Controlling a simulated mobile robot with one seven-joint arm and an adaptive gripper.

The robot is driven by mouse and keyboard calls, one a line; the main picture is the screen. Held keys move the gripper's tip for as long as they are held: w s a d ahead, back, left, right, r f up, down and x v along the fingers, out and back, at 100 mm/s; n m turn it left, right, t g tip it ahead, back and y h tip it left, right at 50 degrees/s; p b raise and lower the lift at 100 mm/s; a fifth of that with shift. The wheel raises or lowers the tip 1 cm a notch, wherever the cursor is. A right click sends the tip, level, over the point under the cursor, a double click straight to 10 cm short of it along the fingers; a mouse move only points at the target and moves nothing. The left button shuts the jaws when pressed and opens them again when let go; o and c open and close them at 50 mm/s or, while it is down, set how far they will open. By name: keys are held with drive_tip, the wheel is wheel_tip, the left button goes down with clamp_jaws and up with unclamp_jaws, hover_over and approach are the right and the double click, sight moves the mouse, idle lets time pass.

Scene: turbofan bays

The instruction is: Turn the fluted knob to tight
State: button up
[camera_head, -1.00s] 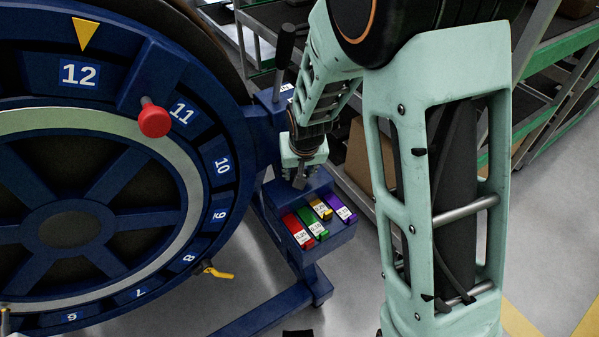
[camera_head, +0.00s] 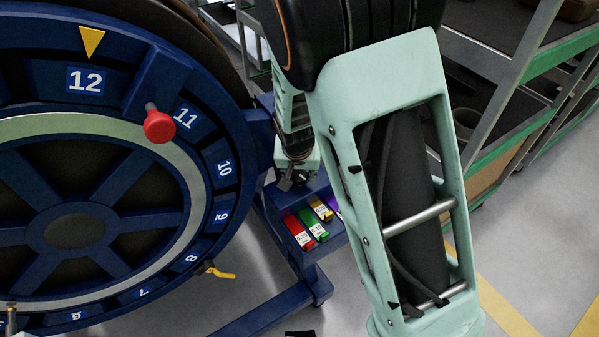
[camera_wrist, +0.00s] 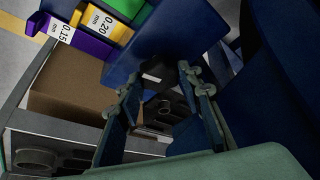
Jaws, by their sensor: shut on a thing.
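My gripper (camera_head: 290,182) is at the blue stand beside the big wheel, just behind the coloured blocks. In the wrist view my gripper (camera_wrist: 172,85) has its two fingers on either side of a dark knob-like piece (camera_wrist: 158,72) against a blue surface. It is shut on this piece. The flutes and any tight mark cannot be made out, and the fingers hide part of it. In the head view my wrist and arm cover this spot.
The blue numbered wheel (camera_head: 75,228) with a red knob (camera_head: 159,127) and a yellow lever (camera_head: 220,273) stands close on the left. Red (camera_head: 299,231) and green (camera_head: 314,223) labelled blocks sit on the stand. Shelving (camera_head: 500,100) is on the right, with a cardboard box (camera_wrist: 70,95) beside my gripper.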

drive_tip(key=o, duration=1.2)
drive_tip(key=shift+c, duration=0.2)
drive_tip(key=v, duration=1.2)
